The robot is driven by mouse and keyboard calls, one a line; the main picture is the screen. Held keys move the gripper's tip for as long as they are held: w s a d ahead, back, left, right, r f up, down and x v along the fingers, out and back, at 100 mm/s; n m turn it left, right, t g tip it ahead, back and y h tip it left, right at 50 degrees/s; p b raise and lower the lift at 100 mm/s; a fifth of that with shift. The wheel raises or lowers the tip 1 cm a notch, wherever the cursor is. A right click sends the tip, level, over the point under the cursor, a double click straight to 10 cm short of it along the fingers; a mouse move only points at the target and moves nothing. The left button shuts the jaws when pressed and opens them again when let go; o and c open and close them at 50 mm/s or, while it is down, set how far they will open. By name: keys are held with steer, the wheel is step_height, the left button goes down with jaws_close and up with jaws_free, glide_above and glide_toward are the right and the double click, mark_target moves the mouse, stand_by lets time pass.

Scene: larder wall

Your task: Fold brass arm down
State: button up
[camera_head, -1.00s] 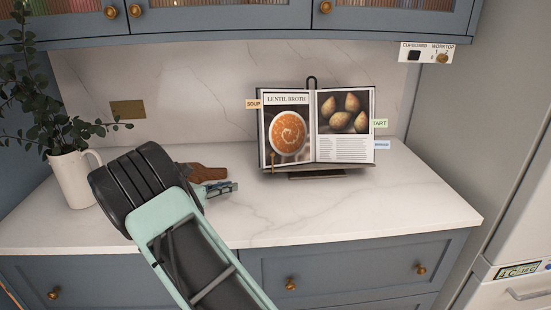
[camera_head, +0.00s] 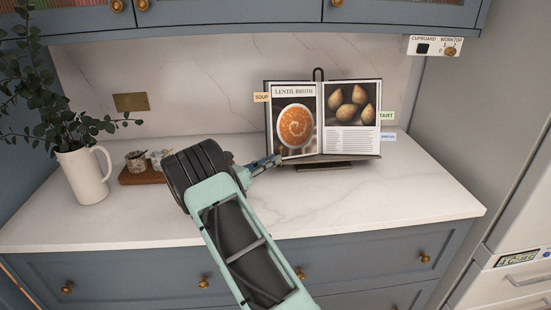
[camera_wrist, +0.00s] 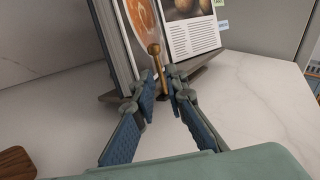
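The brass arm (camera_wrist: 157,66), a thin rod with a ball end, stands upright at the lower edge of the open cookbook (camera_wrist: 190,30) in the wrist view. The cookbook (camera_head: 349,110) rests on a dark stand (camera_head: 340,158) in the head view. My gripper (camera_head: 272,162) is at the stand's lower left corner. In the wrist view my gripper (camera_wrist: 161,84) has its two fingers apart, with the brass arm's lower part showing in the gap between the tips. I cannot tell whether either finger touches it. In the head view the brass arm is hard to make out beside the fingertips.
A white jug (camera_head: 83,175) with leafy stems stands at the left. A wooden board (camera_head: 133,176) with small pots lies behind my arm. The marble worktop (camera_head: 400,195) is clear at the right. Wall cupboards (camera_head: 235,14) hang above.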

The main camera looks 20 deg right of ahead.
steer(key=shift+x, duration=1)
steer(key=shift+c, duration=0.2)
jaws_close()
steer(key=shift+f, duration=0.1)
steer(key=shift+f+b, duration=0.15)
steer(key=shift+b, duration=0.4)
steer(key=shift+s+a+f+m+h+b, duration=0.15)
steer(key=shift+m+h+b, duration=0.4)
steer(key=shift+b, duration=0.55)
steer(key=shift+s+r+m+h+b, duration=0.25)
steer(key=shift+m+h+b, duration=0.1)
steer(key=shift+m+b, duration=0.5)
